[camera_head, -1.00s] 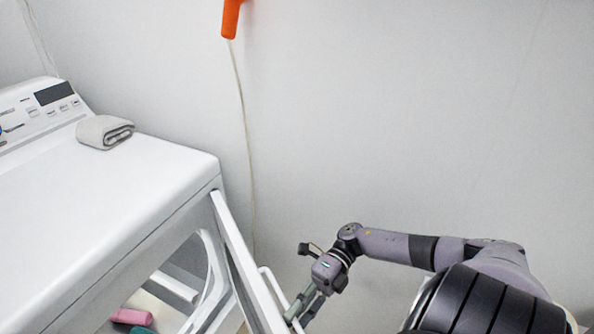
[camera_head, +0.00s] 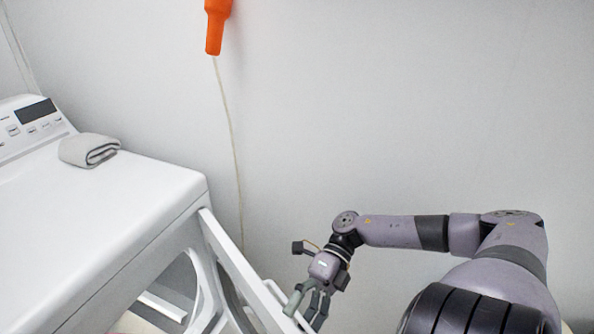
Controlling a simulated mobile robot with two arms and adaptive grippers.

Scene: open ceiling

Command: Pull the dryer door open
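The white dryer (camera_head: 110,215) stands on the left. Its door (camera_head: 228,262) is swung out from the front, hinged at the right, and shows a glass window. A white bar handle (camera_head: 282,300) runs along the door's outer face. My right gripper (camera_head: 308,308) is at this handle, with its fingers beside or around it; whether they are closed on it I cannot tell. The fingertips are near the bottom edge of the picture. My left gripper is not in view.
A folded grey towel (camera_head: 89,150) lies on the dryer top near the control panel (camera_head: 35,125). An orange object (camera_head: 216,25) with a pale cord hangs on the wall behind. The wall to the right of the door is bare.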

